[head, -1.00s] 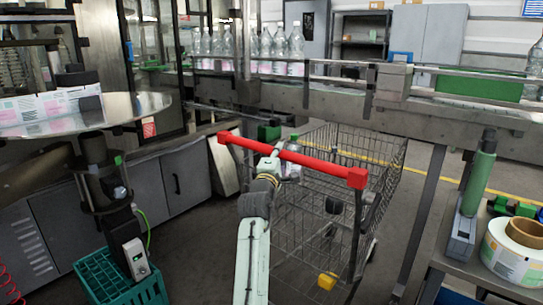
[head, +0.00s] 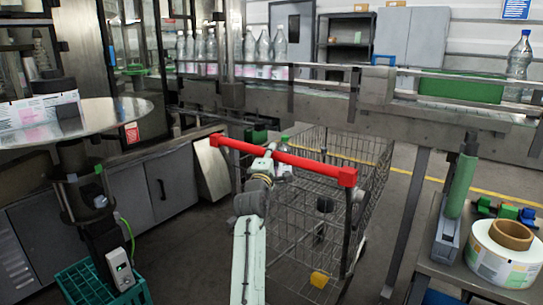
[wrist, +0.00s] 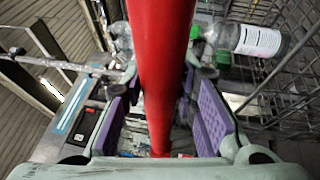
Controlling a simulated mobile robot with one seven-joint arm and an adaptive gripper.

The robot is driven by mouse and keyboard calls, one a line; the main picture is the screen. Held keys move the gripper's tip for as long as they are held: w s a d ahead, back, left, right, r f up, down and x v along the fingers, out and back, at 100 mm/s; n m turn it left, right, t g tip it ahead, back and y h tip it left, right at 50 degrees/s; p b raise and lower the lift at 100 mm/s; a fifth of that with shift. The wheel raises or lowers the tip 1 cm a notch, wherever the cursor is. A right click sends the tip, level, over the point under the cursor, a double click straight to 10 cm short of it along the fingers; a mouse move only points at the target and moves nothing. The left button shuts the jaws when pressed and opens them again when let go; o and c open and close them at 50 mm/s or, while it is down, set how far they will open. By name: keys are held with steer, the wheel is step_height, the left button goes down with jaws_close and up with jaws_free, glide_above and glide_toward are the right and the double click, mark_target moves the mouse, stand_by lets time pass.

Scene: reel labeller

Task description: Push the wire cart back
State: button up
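The wire cart (head: 350,200) stands under the conveyor in the head view, its red handle bar (head: 315,168) nearest me. The handle fills the middle of the wrist view (wrist: 165,60). My gripper (head: 272,157) is at the handle, left of its middle. In the wrist view my gripper (wrist: 163,90) has its purple-padded fingers on either side of the bar, and its tips look closed against it. A bottle with a green cap and white label (wrist: 245,40) lies beyond the bar, and wire mesh shows behind it. The cart's lower front is partly hidden by my arm.
The conveyor (head: 300,100) crosses above the cart and carries several clear bottles. A conveyor leg (head: 407,225) stands close to the cart's right. Grey machine cabinets (head: 170,190) and a teal crate (head: 100,285) are left. A table with a label reel (head: 500,265) is right.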

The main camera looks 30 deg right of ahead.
steer(key=o, duration=0.4)
steer(key=shift+d, duration=0.1)
steer(key=v, duration=1.2)
steer(key=shift+w+f, duration=0.1)
